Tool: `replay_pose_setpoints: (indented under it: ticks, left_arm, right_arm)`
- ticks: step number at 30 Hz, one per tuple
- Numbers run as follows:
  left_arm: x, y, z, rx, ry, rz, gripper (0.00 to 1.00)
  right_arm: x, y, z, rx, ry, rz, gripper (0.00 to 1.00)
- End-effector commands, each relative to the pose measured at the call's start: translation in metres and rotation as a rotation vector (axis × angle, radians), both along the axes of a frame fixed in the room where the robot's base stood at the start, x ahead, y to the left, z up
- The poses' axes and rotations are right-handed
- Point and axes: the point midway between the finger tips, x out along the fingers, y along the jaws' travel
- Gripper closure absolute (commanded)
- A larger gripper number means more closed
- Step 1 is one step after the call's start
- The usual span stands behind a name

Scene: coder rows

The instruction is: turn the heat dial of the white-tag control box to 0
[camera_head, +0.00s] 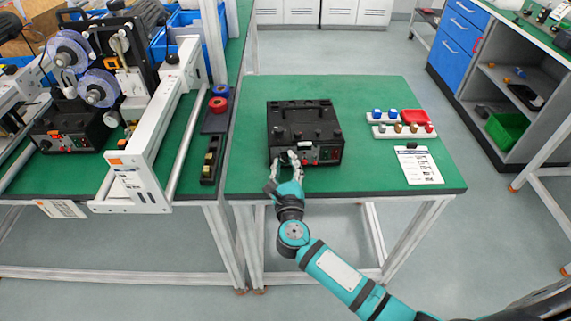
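A black control box (305,122) stands on the green table, with a handle on top and a small panel (322,153) with red parts at its front. A small pale mark shows on its top; I cannot read it as a tag for sure. My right gripper (288,158) is at the left part of the box's front face, its fingers spread around the dial area. The fingers cover the dial, so its setting is hidden and I cannot tell whether they grip it. My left gripper is not in view.
A second black box (72,127) stands on the left bench behind a white frame (150,130). The table's front right is clear.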

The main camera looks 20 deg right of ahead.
Motion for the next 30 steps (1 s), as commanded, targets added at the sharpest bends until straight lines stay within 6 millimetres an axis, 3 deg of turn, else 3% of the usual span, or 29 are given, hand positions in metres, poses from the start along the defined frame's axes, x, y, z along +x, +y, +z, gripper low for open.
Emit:
replay_pose_setpoints:
  ticks: [14,30]
  left_arm:
    - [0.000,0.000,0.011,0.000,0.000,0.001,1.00]
    - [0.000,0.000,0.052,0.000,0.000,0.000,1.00]
  right_arm:
    - [0.000,0.000,0.002,-0.085,0.022,0.000,1.00]
    - [-0.001,0.000,0.003,-0.539,0.131,0.000,1.00]
